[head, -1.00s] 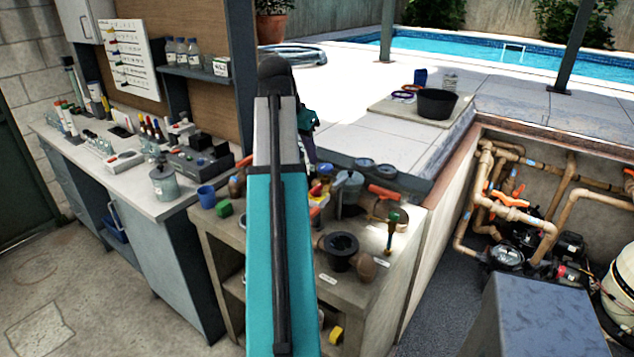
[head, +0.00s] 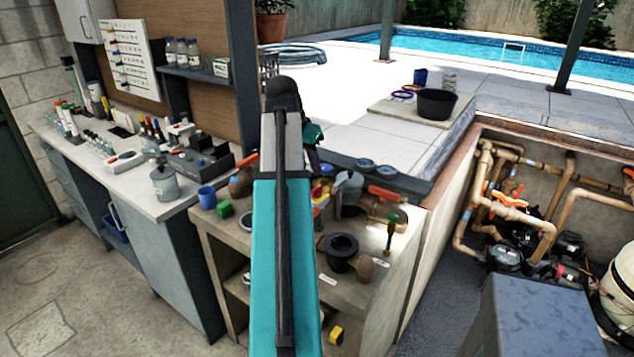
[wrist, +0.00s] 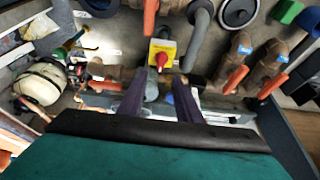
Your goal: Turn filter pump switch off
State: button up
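The pump switch (wrist: 161,56), a yellow box with a red knob, faces the camera at the top middle of the wrist view. In the head view a small part of the yellow and red switch (head: 319,199) shows beside my arm on the bench. My gripper (wrist: 161,82) is open in the wrist view, its two dark fingers apart and pointing toward the switch. The red knob appears just beyond the fingertips, in line with the gap, and nothing is visibly gripped. Whether the fingers touch the switch cannot be told. In the head view my arm hides most of the gripper.
Brown pipes with orange-handled valves (wrist: 236,78) stand right of the switch, close to the fingers. A grey pipe (wrist: 197,35) curves beside it. In the head view a black round fitting (head: 339,247) sits on the bench (head: 365,310), with the pipe pit (head: 530,200) at right.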

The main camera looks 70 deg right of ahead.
aim_at(317, 188)
jog(key=shift+p+x, duration=1.1)
jog(key=shift+x, duration=3.7)
jog(key=shift+c, duration=0.2)
